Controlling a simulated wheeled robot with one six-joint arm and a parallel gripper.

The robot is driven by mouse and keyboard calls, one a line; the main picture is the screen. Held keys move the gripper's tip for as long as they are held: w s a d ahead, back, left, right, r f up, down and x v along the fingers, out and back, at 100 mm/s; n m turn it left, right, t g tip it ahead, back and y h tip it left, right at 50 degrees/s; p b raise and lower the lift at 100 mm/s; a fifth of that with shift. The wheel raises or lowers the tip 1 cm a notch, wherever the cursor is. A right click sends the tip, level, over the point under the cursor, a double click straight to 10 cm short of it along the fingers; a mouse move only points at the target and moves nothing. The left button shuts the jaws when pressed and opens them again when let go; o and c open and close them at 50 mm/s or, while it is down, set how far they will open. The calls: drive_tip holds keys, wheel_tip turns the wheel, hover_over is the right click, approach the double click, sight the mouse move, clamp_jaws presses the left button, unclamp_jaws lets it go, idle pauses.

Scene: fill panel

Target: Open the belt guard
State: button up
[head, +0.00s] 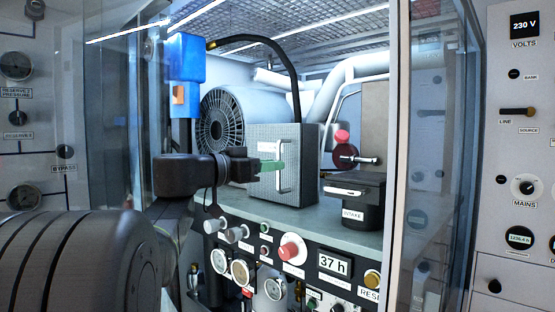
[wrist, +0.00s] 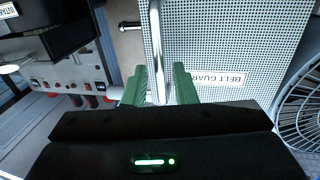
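The belt guard (head: 262,140) is a grey perforated box in the middle of the head view, standing on the bench in front of the finned motor. Its upright metal handle (head: 283,172) is on the near face. The guard appears closed.
The intake block (head: 356,202) stands right of the guard, with a red knob (head: 342,136) behind it. A control panel with gauges and knobs (head: 293,249) runs below the bench. Glass doors (head: 436,150) stand at both sides of the cabinet opening. A black hose arches above the guard.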

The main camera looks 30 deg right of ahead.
sight(278, 186)
drive_tip(key=shift+w+d+p, duration=0.1)
drive_tip(key=shift+d+p, duration=0.25)
drive_tip(key=shift+d, duration=1.2)
clamp_jaws()
drive_tip(key=shift+a+f, duration=0.1)
drive_tip(key=w+a+m+g+b, duration=0.1)
drive_tip(key=a+g+b, duration=0.1)
drive_tip(key=a+b, duration=0.4)
drive_tip(key=shift+w+a+m+g, duration=0.2)
drive_tip(key=shift+m+g, duration=0.1)
